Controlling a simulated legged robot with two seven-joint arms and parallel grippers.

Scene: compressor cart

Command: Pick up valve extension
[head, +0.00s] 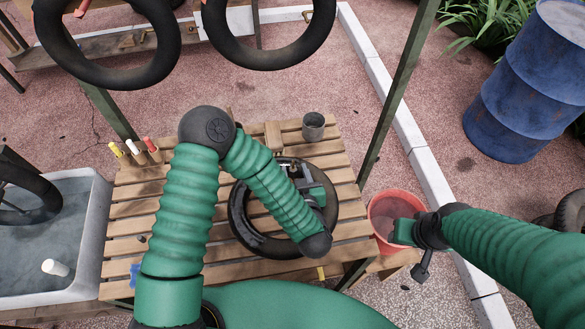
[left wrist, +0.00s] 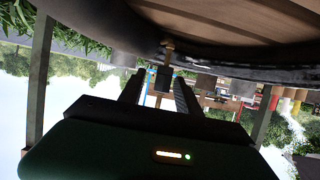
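A black inner tube (head: 240,215) lies on the slatted wooden table, partly hidden by my left arm. My left gripper (head: 300,172) is over the tube's upper right part. In the left wrist view, a brass stem (left wrist: 168,48) comes out of the tube (left wrist: 95,28) and ends in a small dark piece (left wrist: 163,78), which may be the valve extension. This piece lies between the fingers of my left gripper (left wrist: 158,95), with gaps beside it. My right gripper (head: 405,232) is over the red bucket; its fingers are not clear.
The red bucket (head: 378,208) stands right of the wooden table (head: 125,225). A grey cup (head: 313,126) and several markers (head: 133,148) are on the table. A water basin (head: 85,275) is at left. Two tubes (head: 160,75) hang above; a blue barrel (head: 520,90) stands right.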

